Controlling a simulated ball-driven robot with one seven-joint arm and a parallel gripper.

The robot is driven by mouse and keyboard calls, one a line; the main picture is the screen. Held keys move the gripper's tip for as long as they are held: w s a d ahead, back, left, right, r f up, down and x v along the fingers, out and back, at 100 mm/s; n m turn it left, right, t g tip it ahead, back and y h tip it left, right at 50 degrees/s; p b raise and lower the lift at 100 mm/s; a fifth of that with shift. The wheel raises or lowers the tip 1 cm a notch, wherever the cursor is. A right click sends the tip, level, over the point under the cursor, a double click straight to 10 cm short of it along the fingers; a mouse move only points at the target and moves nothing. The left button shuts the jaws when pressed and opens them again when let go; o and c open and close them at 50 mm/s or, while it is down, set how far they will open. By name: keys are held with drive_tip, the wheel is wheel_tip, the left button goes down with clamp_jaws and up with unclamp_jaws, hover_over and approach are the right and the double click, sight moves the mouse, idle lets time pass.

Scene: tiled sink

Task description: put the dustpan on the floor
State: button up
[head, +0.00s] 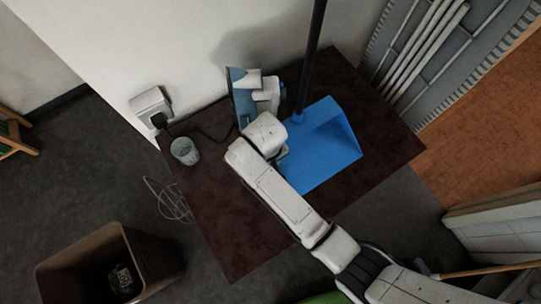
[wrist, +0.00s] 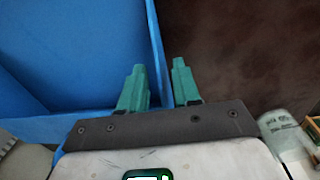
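The blue dustpan (head: 325,150) lies on a dark brown table, its long dark handle (head: 313,50) rising toward the top of the head view. My gripper (head: 283,153) is at the dustpan's left edge, partly hidden by my wrist. In the wrist view, the green fingers of my gripper (wrist: 161,75) are apart. The side wall of the dustpan (wrist: 155,40) runs between them, the left finger over the pan's inside and the right finger over the tabletop. A gap shows beside the wall, and I see no firm contact.
The table (head: 385,150) also holds a clear cup (head: 184,150) and a blue and white object (head: 243,95) by the wall. A socket with a plug (head: 153,107) is on the wall. A brown bin (head: 75,262) and a wire object (head: 170,200) are on the dark floor (head: 75,170) at left, with free room between.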

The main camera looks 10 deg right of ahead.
drive_tip(key=r, duration=1.2)
drive_tip(key=shift+s+a+r, duration=0.1)
drive_tip(key=shift+s+a, duration=0.05)
drive_tip(key=shift+a, duration=0.2)
drive_tip(key=s+d+f, duration=0.1)
drive_tip(key=s+d, duration=0.1)
drive_tip(key=d, duration=0.2)
drive_tip(key=s+d+f+m, duration=0.1)
drive_tip(key=s+d, duration=0.2)
drive_tip(key=d, duration=0.1)
drive_tip(key=s+d+f+m, duration=0.1)
drive_tip(key=s+d, duration=0.2)
drive_tip(key=d, duration=0.1)
drive_tip(key=shift+s+f+y, duration=0.15)
drive_tip(key=shift+f+y, duration=0.2)
drive_tip(key=shift+y, duration=0.05)
drive_tip(key=shift+o, duration=0.8)
drive_tip(key=s+d+m, duration=0.2)
drive_tip(key=s+d, duration=0.6)
drive_tip(key=s, duration=0.2)
drive_tip(key=shift+s+d+r+t, duration=0.15)
drive_tip(key=shift+d+r+t, duration=0.25)
drive_tip(key=shift+o, duration=0.8)
drive_tip(key=shift+s+d, duration=0.1)
